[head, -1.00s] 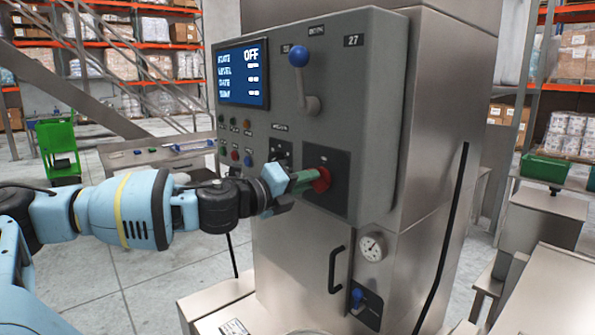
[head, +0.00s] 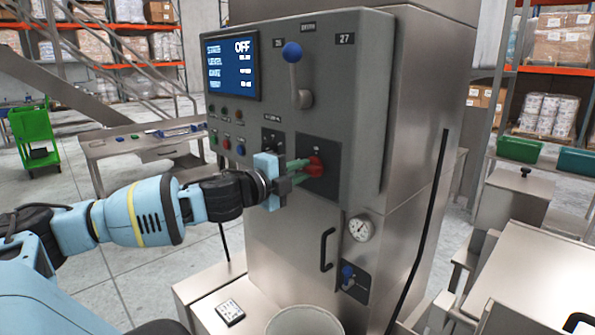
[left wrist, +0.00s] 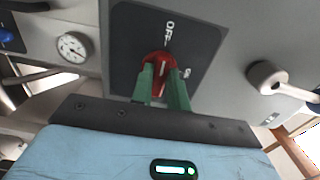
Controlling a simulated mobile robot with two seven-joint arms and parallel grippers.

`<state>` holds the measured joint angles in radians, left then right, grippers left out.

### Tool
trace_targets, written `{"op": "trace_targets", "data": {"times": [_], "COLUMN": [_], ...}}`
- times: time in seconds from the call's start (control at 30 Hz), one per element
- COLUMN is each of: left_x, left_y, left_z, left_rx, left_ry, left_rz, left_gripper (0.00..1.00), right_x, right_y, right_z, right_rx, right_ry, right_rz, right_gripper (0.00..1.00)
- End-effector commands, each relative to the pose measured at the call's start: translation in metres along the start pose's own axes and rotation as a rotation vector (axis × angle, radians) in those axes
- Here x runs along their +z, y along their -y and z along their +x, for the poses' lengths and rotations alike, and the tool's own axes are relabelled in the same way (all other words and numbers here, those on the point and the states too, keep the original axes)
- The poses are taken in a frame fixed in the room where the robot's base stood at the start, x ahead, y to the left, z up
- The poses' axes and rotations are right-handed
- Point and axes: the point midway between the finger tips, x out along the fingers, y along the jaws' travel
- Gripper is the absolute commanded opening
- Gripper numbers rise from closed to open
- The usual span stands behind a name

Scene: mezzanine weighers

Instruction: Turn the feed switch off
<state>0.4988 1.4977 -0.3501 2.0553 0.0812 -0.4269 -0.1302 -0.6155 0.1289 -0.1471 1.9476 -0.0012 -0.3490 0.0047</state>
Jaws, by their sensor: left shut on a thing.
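The feed switch is a red rotary knob (head: 315,166) on a dark plate on the grey control cabinet's front. In the left wrist view the red knob (left wrist: 158,69) sits between the green fingers, with its white mark toward the OFF label (left wrist: 170,34). A second label, partly covered, is at its right. My left gripper (head: 300,170) is shut on the knob, its fingers on either side; they also show in the left wrist view (left wrist: 163,84). The cabinet's screen (head: 233,68) shows OFF on its top line. My right gripper is not in view.
A blue-knobbed lever (head: 292,52) stands above the switch, and small buttons (head: 226,143) sit left of it. A steel bench (head: 150,150) stands behind my left arm.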

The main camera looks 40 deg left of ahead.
Motion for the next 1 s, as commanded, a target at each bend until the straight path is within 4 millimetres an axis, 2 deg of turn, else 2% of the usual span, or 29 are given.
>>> {"op": "trace_targets", "data": {"times": [0.37, 0.4, 0.57, 1.0], "left_x": [0.0002, 0.0002, 0.0002, 0.001], "left_y": [0.0001, 0.0001, 0.0001, 0.0], "left_z": [0.0001, 0.0001, 0.0001, 0.0003], "left_rx": [0.0, 0.0, 0.0, 0.0], "left_ry": [0.001, 0.001, 0.001, 0.0], "left_rz": [-0.009, -0.009, -0.007, -0.005], "left_gripper": [0.0, 0.19, 0.38, 0.38], "right_x": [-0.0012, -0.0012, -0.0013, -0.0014], "right_y": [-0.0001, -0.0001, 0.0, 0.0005], "right_z": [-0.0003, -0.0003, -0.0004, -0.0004], "right_rx": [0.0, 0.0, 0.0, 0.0], "right_ry": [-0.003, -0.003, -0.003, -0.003], "right_rz": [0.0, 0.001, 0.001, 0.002], "right_gripper": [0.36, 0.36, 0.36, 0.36]}}
